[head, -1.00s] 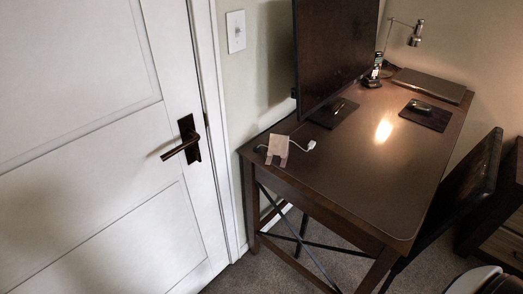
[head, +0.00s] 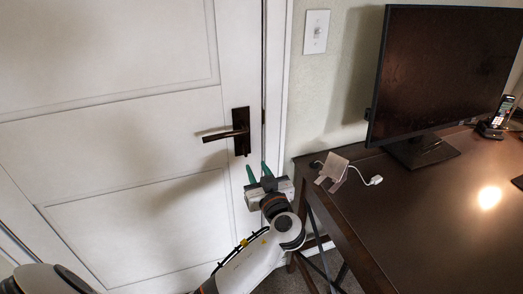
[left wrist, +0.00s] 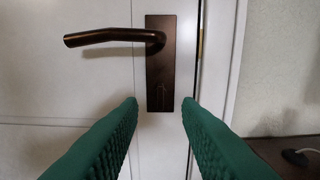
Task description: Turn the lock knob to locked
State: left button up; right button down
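A dark bronze door plate (head: 241,119) with a lever handle (head: 222,135) is on the white door in the head view. In the left wrist view the plate (left wrist: 161,75) stands upright, with the lever (left wrist: 112,37) pointing left from its top. A small dark lock knob (left wrist: 163,90) shows faintly on the lower plate; its exact turn is hard to tell. My left gripper (head: 257,173) is below the plate, with green fingers spread apart and nothing between them. In the left wrist view its fingertips (left wrist: 160,103) flank the plate's lower end. My right gripper is not in view.
The white door frame (head: 275,80) runs just right of the plate. A light switch (head: 316,32) is on the wall. A dark desk (head: 420,215) at the right holds a monitor (head: 439,70), a stand with a white cable (head: 336,170) and a phone (head: 497,120).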

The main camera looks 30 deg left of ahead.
aim_at(246, 147)
pick_arm(q)
jog(key=x, duration=1)
jog(key=shift+d, duration=0.1)
grip_shut()
